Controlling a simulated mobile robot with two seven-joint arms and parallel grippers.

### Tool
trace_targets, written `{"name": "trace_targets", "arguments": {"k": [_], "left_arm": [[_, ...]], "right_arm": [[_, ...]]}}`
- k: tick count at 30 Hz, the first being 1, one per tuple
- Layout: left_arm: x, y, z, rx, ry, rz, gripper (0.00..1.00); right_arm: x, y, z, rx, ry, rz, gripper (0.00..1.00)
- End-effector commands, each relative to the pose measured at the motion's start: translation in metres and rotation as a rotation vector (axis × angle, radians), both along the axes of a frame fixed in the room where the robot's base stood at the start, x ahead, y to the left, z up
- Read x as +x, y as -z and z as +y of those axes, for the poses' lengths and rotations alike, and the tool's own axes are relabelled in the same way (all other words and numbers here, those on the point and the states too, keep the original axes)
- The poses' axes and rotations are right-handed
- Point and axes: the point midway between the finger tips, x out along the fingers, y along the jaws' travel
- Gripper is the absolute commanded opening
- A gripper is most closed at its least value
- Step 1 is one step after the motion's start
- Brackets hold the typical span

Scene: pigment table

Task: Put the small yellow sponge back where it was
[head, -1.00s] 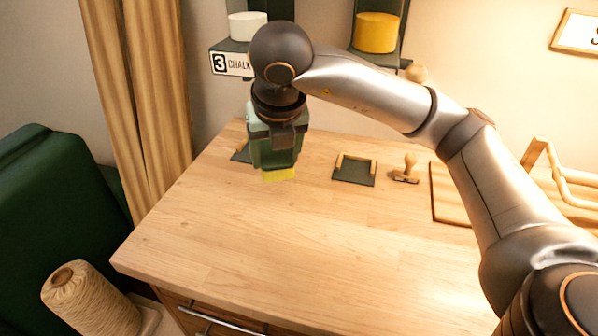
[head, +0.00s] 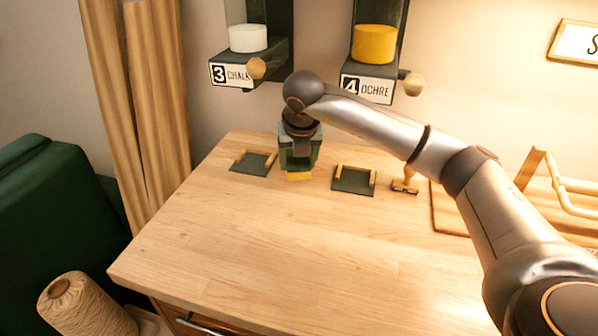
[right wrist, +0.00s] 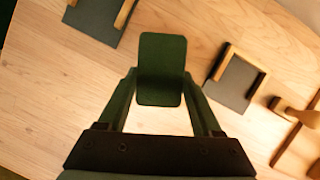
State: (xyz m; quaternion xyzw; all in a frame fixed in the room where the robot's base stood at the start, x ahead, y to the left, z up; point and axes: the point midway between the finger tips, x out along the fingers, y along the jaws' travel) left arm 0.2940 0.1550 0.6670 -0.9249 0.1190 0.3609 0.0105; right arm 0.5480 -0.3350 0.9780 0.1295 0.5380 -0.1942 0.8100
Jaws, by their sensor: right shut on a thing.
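My right gripper (head: 299,166) is shut on the small sponge, whose yellow part (head: 299,177) shows below the fingers in the head view. In the right wrist view the held sponge (right wrist: 161,70) shows a dark green face between the fingers. It hangs over the back of the table, between two dark trays with wooden edging. The left tray (head: 250,165) and the right tray (head: 352,182) both look empty. I cannot tell whether the sponge touches the table. My left gripper is not in view.
A wooden stamp (head: 406,181) stands right of the right tray, near a wooden board (head: 447,212). Chalk (head: 248,38) and ochre (head: 375,44) dispensers with wooden knobs hang on the wall behind. The table's front and middle (head: 270,240) are clear.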

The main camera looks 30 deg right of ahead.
Motion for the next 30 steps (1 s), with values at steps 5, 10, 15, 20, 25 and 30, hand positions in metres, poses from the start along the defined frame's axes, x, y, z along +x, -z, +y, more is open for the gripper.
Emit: {"name": "trace_targets", "arguments": {"k": [5, 10, 15, 20, 25, 30], "left_arm": [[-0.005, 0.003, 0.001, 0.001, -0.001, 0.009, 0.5], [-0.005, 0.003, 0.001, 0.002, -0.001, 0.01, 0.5], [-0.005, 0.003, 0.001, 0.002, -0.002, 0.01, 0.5], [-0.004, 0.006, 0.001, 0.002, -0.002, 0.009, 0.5], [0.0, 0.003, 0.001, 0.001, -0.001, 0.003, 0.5], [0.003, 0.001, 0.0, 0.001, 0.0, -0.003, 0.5]], "right_arm": [[0.004, 0.024, -0.007, -0.003, 0.001, 0.004, 0.22], [0.004, 0.039, -0.006, -0.001, 0.001, 0.002, 0.22], [0.005, 0.039, -0.006, -0.001, 0.0, 0.0, 0.22], [0.004, 0.043, -0.006, -0.001, 0.0, 0.0, 0.22], [0.005, 0.042, -0.006, -0.001, 0.0, 0.0, 0.82], [0.005, 0.042, -0.006, 0.0, 0.0, 0.0, 0.96]]}}
